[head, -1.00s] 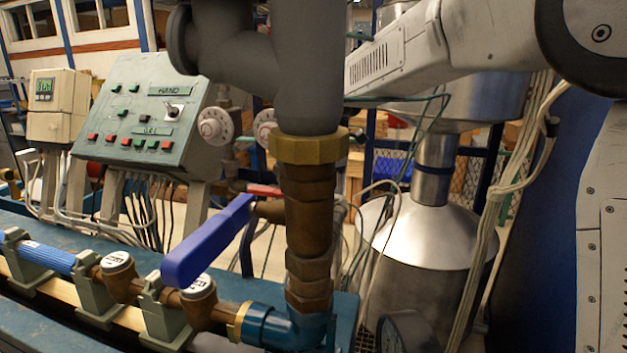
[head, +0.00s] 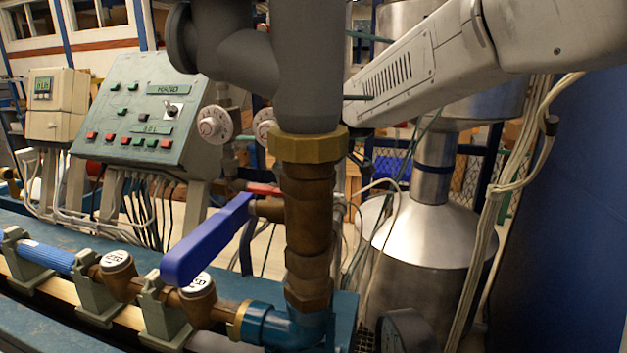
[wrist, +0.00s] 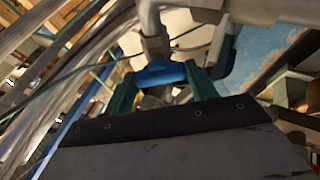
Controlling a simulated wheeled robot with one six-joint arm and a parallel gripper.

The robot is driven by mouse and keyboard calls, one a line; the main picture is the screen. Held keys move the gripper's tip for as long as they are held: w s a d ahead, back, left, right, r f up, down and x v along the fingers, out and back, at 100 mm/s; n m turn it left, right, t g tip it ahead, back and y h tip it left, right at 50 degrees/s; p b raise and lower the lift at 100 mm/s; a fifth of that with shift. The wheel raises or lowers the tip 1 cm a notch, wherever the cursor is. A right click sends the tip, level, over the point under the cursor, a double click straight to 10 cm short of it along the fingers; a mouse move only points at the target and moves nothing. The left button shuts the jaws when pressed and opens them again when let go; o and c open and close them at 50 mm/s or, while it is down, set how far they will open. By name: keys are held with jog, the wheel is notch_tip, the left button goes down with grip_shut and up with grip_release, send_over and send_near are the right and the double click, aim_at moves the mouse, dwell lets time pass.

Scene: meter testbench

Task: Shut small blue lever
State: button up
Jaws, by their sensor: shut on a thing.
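My gripper (wrist: 162,82) shows in the wrist view with its two green fingers on either side of a small bright blue lever (wrist: 160,73). It is shut on this lever, which lies across between the fingertips beside a grey pipe fitting. In the head view the small lever and the fingers are hidden behind the thick vertical pipe; only my arm shows, reaching in from the right. A larger blue lever (head: 205,240) sticks out toward the lower left from the brass pipe in the head view, apart from my arm.
The vertical grey and brass pipe (head: 308,210) stands in front of my gripper. A green control panel (head: 140,115) is at the left. A metal tank (head: 425,245) and hanging cables (head: 487,230) are at the right. Small meters (head: 118,262) line the bench pipe.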

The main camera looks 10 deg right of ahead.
jog(key=shift+m, duration=0.5)
jog(key=o, duration=1)
jog(key=shift+r, duration=0.1)
jog(key=v, duration=0.7)
jog(key=shift+s+r, duration=0.2)
jog(key=shift+s, duration=0.05)
jog(key=shift+d, duration=0.1)
jog(key=s+d+f+m+g+h, duration=0.1)
jog(key=s+d+m, duration=0.4)
jog(key=s, duration=0.6)
jog(key=s+d+f+m+g, duration=0.2)
jog(key=s+d+f+m, duration=0.2)
jog(key=s, duration=0.8)
jog(key=s+d+f+m+g+h, duration=0.1)
jog(key=s+d+f+m, duration=0.3)
jog(key=s+d, duration=0.4)
jog(key=shift+s+d+f+m+g+h, duration=0.15)
jog(key=shift+s+m+g, duration=0.1)
jog(key=shift+s, duration=0.45)
jog(key=shift+s+f+m+g+h, duration=0.1)
jog(key=shift+s+m+g, duration=0.2)
jog(key=shift+s, duration=0.45)
jog(key=shift+s+d+f+m+g+h, duration=0.15)
jog(key=shift+s+m+g, duration=0.1)
jog(key=shift+s, duration=0.45)
